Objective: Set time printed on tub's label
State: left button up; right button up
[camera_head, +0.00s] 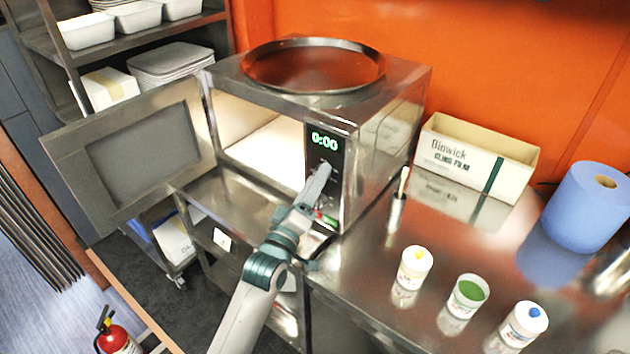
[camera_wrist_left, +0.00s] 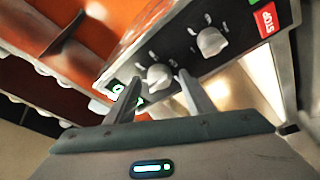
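The steel microwave (camera_head: 385,135) stands on the counter with its door (camera_head: 135,150) swung open to the left. Its display (camera_head: 324,141) reads 0:00 in green. My left gripper (camera_head: 322,175) is at the control panel below the display. In the left wrist view its two fingers are apart, one on each side of a pale knob (camera_wrist_left: 159,77); I cannot tell whether they touch it. A second knob (camera_wrist_left: 212,41) and a red STOP button (camera_wrist_left: 266,19) lie beyond. My right gripper is out of view.
A round tray (camera_head: 315,68) lies atop the microwave.

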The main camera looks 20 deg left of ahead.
pick_arm(q)
jog(key=c, duration=1)
jog(key=shift+m, duration=0.5)
jog(key=m+g+h, duration=0.1)
jog(key=m+h, duration=0.1)
jog(key=m, duration=0.5)
jog(key=m+g+h+b, duration=0.1)
jog(key=m+h, duration=0.2)
jog(key=m, duration=0.4)
jog(key=m+h, duration=0.3)
jog(key=m, duration=0.5)
jog(key=shift+w+a+r+g+b, duration=0.1)
jog(key=shift+w+a+g+b, duration=0.05)
jog(key=shift+a+g+b, duration=0.25)
jog(key=o, duration=1.1)
